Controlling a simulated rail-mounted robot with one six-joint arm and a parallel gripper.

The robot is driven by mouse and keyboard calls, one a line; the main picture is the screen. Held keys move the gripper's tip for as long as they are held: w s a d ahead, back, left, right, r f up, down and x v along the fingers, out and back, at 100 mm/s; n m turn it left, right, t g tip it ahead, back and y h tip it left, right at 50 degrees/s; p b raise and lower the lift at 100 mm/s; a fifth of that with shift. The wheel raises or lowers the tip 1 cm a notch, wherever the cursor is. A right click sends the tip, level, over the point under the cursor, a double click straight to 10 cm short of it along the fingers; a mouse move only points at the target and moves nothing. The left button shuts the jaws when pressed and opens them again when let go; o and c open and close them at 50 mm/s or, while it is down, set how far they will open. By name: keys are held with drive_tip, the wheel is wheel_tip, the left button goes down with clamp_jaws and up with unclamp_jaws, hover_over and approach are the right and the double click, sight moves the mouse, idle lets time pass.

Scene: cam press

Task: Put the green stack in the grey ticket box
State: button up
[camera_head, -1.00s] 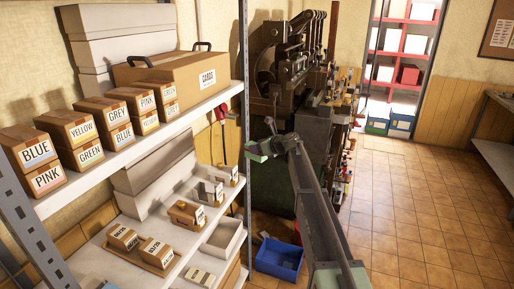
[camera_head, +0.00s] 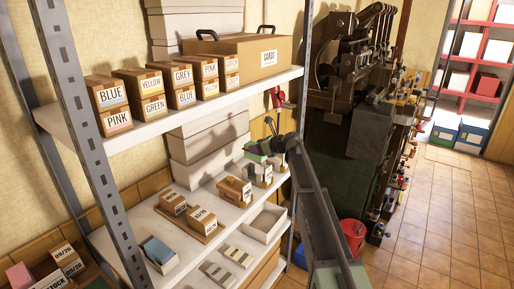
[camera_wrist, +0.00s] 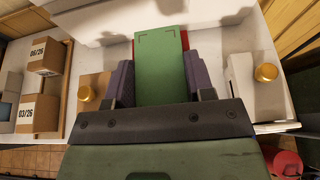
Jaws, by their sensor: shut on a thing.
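The green stack (camera_wrist: 161,68) is a flat green block between the dark pads of my gripper (camera_wrist: 161,85) in the wrist view. The gripper is shut on it. In the head view, the green stack (camera_head: 257,157) shows at the end of my arm, in front of the lower shelf and below the upper one. A brown box labelled GREY (camera_head: 183,75) sits on a BLUE box on the upper shelf, up and left of my gripper. Its inside is not visible. Labels on the rightmost small boxes (camera_head: 231,72) are too small to read surely.
Other colour-labelled boxes, such as YELLOW (camera_head: 151,84), stand beside the GREY one. A CARDS case (camera_head: 250,58) is to their right. The upper shelf's edge (camera_head: 215,105) lies above my gripper. Metal posts (camera_head: 85,130) frame the shelves. An open white tray (camera_head: 264,221) lies below.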

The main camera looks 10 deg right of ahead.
drive_tip(key=shift+f+b, duration=1.95)
drive_tip(key=shift+f, duration=0.25)
drive_tip(key=shift+f+b, duration=1.4)
drive_tip(key=o, duration=1.1)
drive_tip(key=p, duration=0.4)
approach(257, 156)
wheel_tip(257, 156, down, 4)
drive_tip(key=w+d, duration=0.1)
drive_tip(key=w, duration=0.1)
drive_tip(key=shift+r, duration=0.1)
